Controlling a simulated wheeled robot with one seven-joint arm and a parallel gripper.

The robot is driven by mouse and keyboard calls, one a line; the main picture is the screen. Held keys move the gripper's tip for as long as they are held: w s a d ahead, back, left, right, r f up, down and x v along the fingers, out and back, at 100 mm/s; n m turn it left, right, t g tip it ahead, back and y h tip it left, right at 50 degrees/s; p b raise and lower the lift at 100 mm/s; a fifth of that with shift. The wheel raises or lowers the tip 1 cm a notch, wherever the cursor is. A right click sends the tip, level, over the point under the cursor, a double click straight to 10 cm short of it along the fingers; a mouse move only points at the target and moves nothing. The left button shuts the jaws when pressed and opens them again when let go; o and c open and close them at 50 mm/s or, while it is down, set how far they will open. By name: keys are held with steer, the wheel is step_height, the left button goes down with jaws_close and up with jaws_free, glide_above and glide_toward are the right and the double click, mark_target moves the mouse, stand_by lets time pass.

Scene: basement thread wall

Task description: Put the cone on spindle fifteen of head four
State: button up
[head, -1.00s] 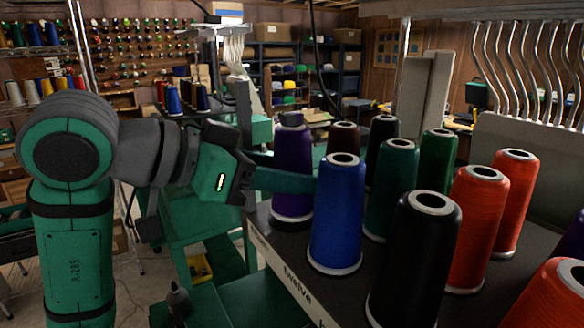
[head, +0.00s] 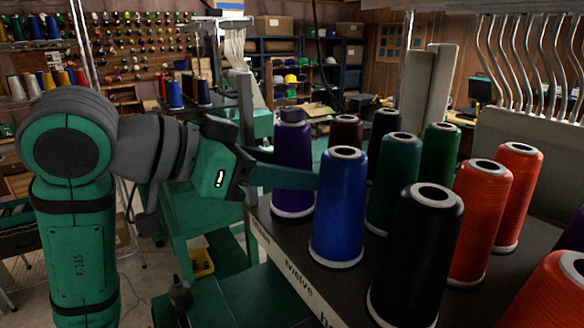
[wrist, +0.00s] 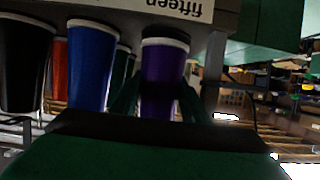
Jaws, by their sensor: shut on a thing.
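A purple cone (head: 293,165) stands upright at the near left corner of the machine deck, and it also shows in the wrist view (wrist: 164,75). My gripper (head: 292,177) is shut on it from the left, with a finger across its front at mid-height. In the wrist view, the fingers (wrist: 158,100) lie on both sides of it. The wrist view is upside down, with the label "fifteen" (wrist: 189,8) on the deck edge beside the cone's base. The base is at or close to the deck; contact is unclear. Any spindle inside is hidden.
A blue cone (head: 339,205) stands close to the right of the purple one. Black (head: 418,255), green (head: 393,180) and red-orange (head: 478,220) cones crowd the deck. Bent metal tubes (head: 530,65) hang at upper right. The label "twelve" (head: 298,278) marks the deck edge.

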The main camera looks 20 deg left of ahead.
steer(key=shift+f, duration=0.15)
steer(key=o, duration=1.3)
steer(key=shift+a, duration=0.15)
steer(key=shift+s+a, duration=0.15)
steer(key=v, duration=1)
steer(key=shift+s, duration=0.25)
